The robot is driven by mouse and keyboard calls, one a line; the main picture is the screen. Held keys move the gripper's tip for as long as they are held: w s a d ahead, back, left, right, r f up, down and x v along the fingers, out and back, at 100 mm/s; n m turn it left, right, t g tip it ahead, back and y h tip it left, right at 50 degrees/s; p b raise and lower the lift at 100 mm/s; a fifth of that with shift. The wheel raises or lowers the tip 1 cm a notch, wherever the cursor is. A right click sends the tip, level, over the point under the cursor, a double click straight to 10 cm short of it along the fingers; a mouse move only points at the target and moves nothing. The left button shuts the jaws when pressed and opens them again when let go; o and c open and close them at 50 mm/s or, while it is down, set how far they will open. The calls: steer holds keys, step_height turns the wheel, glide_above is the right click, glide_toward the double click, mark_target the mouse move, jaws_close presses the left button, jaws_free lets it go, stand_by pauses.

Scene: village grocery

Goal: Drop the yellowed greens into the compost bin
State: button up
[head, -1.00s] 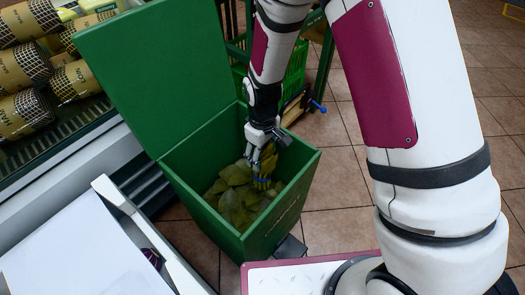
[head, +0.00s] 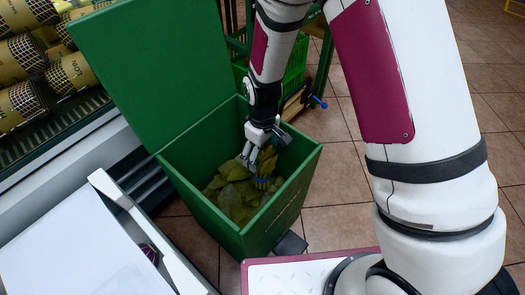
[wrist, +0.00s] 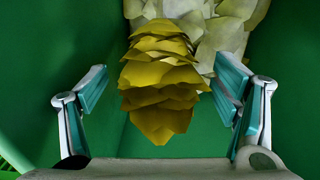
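The yellowed greens (head: 267,168), a bunch of yellow-green leaves with a blue band, are inside the green compost bin (head: 282,212). They lie against the leaf heap in the bin. In the wrist view the greens (wrist: 160,80) sit between and beyond the spread fingers, with a gap on each side. My gripper (head: 262,152) reaches down into the bin. In the wrist view my gripper (wrist: 162,88) is open, its teal pads clear of the leaves. The bin's lid (head: 150,75) stands open at the back left.
Dull green leaves (head: 235,192) fill the bin's bottom, and its walls stand close around my gripper. A white counter (head: 70,245) is at the lower left. Patterned packages (head: 25,100) lie on a shelf at upper left. A green crate (head: 295,70) stands behind. Tiled floor is open at right.

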step_height(320, 180, up, 10)
steer(key=shift+r, duration=1)
